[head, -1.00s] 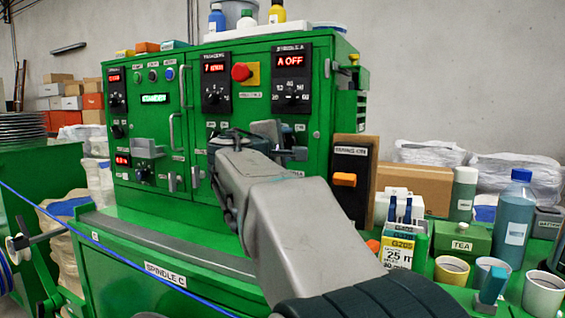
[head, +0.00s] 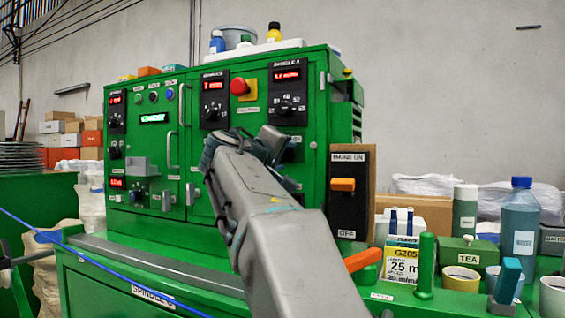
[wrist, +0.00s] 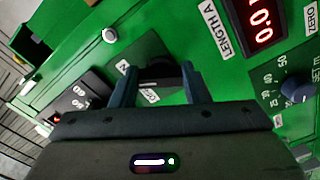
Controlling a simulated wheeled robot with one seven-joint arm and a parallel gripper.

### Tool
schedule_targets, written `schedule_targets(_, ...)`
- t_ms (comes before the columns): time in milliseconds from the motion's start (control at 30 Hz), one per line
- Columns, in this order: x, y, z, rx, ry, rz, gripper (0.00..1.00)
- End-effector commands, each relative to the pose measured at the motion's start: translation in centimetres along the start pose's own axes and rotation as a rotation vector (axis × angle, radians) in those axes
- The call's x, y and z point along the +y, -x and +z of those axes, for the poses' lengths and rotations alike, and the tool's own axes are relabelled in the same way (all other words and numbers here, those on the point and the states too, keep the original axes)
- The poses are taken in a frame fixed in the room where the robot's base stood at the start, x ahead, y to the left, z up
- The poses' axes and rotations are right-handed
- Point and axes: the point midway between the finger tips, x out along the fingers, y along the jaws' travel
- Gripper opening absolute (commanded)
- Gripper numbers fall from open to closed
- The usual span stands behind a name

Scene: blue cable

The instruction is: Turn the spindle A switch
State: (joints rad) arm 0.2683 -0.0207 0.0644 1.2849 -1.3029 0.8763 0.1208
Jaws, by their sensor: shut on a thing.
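In the wrist view, my gripper (wrist: 158,88) has its two fingers on either side of a dark switch handle (wrist: 158,75) and is shut on it. The handle sits on a dark plate with small white labels on the green panel; I cannot read its name. In the head view, my gripper (head: 272,146) is at the cabinet front, below the black spindle A panel (head: 287,92) with its red display and knob.
The green cabinet (head: 150,218) carries a red stop button (head: 239,87) and a mains switch box (head: 352,190) to the right. A blue bottle (head: 520,215), a tea box (head: 465,252) and cups stand at the right. A blue cable (head: 100,265) crosses the lower left.

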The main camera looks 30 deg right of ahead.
Motion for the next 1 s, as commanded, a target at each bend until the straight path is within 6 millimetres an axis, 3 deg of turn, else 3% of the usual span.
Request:
schedule_targets(467, -0.1, 0.0, 0.0, -0.002, -0.015, -0.001, 0.19)
schedule_targets(500, -0.1, 0.0, 0.0, -0.002, -0.015, -0.001, 0.47)
schedule_targets(567, -0.1, 0.0, 0.0, -0.002, -0.015, -0.001, 0.64)
schedule_targets(867, 0.0, 0.1, 0.0, -0.001, -0.015, 0.000, 0.64)
schedule_targets(1000, 0.0, 1.2, 0.0, 0.000, -0.015, 0.000, 0.64)
